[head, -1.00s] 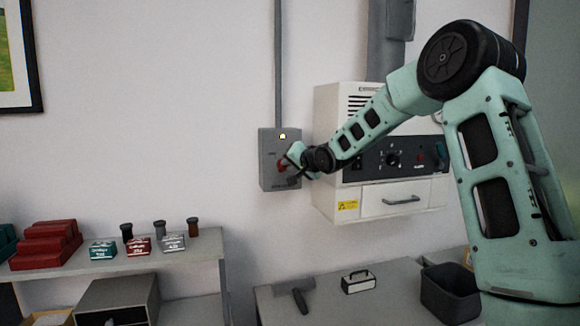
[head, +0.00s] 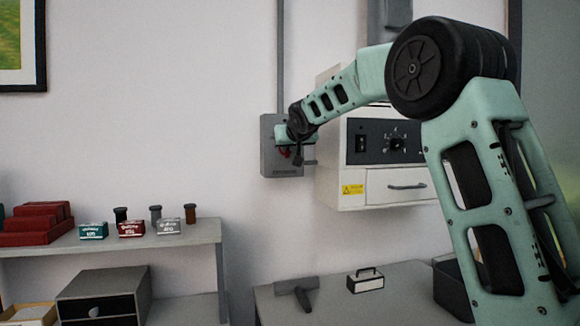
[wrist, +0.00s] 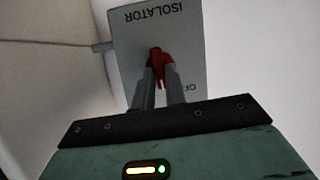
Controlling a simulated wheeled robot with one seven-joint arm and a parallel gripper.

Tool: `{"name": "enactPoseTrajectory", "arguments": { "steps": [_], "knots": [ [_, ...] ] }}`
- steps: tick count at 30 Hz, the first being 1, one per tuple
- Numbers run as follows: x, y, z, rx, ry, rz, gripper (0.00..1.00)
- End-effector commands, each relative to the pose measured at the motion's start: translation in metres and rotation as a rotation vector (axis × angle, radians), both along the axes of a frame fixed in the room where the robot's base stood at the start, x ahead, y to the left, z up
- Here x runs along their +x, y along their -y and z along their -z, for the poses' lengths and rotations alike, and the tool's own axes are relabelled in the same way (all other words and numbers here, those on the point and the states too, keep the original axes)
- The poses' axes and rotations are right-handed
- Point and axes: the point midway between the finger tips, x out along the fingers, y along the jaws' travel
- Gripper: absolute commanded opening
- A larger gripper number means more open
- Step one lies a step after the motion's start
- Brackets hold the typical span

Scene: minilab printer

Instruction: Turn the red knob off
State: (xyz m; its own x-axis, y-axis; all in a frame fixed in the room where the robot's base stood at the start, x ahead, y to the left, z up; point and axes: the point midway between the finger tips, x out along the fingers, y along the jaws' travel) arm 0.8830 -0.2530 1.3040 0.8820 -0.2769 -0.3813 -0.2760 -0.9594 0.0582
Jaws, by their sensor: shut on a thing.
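The red knob (wrist: 156,54) is on the front of a grey wall box marked ISOLATOR (wrist: 133,55), seen rotated in the wrist view. My gripper (wrist: 158,78) is shut on the red knob, with one finger on each side of it. In the head view the box (head: 268,160) is on the wall, and my gripper (head: 284,152) is in front of it. My wrist covers the upper part of the box front, and the OFF marking is partly hidden in the wrist view.
A white oven-like unit (head: 353,200) with a black control panel is on the wall just right of the box, partly behind my arm. A conduit (head: 280,60) rises from the box.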

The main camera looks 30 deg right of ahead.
Motion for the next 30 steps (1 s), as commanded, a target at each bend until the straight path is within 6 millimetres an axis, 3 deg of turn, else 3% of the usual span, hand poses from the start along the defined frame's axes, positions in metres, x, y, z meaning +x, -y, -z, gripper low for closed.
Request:
{"name": "enactPoseTrajectory", "arguments": {
  "steps": [1, 15, 30],
  "knots": [
    [0.0009, -0.0031, 0.0085, -0.045, -0.01, -0.003, 0.0],
    [0.0023, -0.0071, 0.0072, -0.455, -0.131, -0.001, 0.0],
    [0.0027, -0.0083, 0.0057, -0.691, -0.201, 0.0, 0.0]
  ]
}}
